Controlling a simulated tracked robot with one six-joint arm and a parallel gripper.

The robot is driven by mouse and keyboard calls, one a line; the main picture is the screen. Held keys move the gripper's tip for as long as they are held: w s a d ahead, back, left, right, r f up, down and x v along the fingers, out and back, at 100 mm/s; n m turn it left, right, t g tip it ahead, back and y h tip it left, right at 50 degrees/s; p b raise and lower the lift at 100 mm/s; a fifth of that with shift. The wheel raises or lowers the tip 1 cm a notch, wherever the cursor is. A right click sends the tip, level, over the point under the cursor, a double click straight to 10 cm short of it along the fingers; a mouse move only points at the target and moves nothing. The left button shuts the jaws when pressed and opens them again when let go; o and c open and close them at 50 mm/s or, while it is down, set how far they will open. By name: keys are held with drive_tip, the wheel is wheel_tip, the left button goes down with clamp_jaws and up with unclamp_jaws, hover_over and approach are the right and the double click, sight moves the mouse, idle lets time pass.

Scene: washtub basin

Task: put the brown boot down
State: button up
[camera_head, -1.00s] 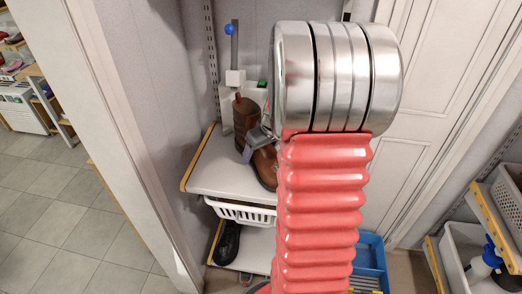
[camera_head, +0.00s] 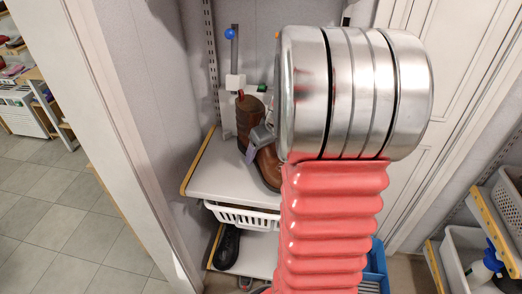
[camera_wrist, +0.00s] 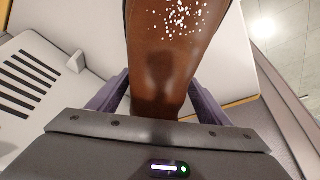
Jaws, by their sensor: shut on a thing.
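The brown boot (camera_head: 249,113) is in the head view at the upper shelf (camera_head: 215,183), with a red tab at the top of its shaft. Its lower part (camera_head: 267,168) shows below my gripper (camera_head: 259,139), close over the shelf. My arm hides part of the boot, and I cannot tell whether its sole touches the shelf. In the wrist view the boot (camera_wrist: 165,60) fills the space between the two purple fingers of my gripper (camera_wrist: 155,92). It is brown leather with white specks. The fingers are shut on it.
A white stand with a blue knob (camera_head: 230,33) is behind the boot. A white basket (camera_head: 240,216) hangs under the shelf, and a dark shoe (camera_head: 227,247) is on the lower shelf. A blue crate (camera_head: 377,264) is low behind my arm. The upper shelf's left front is bare.

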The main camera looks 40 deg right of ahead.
drive_tip(key=s, duration=0.5)
drive_tip(key=s+a, duration=0.1)
drive_tip(key=s, duration=0.4)
drive_tip(key=s+a, duration=0.1)
drive_tip(key=s, duration=0.4)
drive_tip(key=shift+s, duration=0.4)
drive_tip(key=shift+s, duration=0.15)
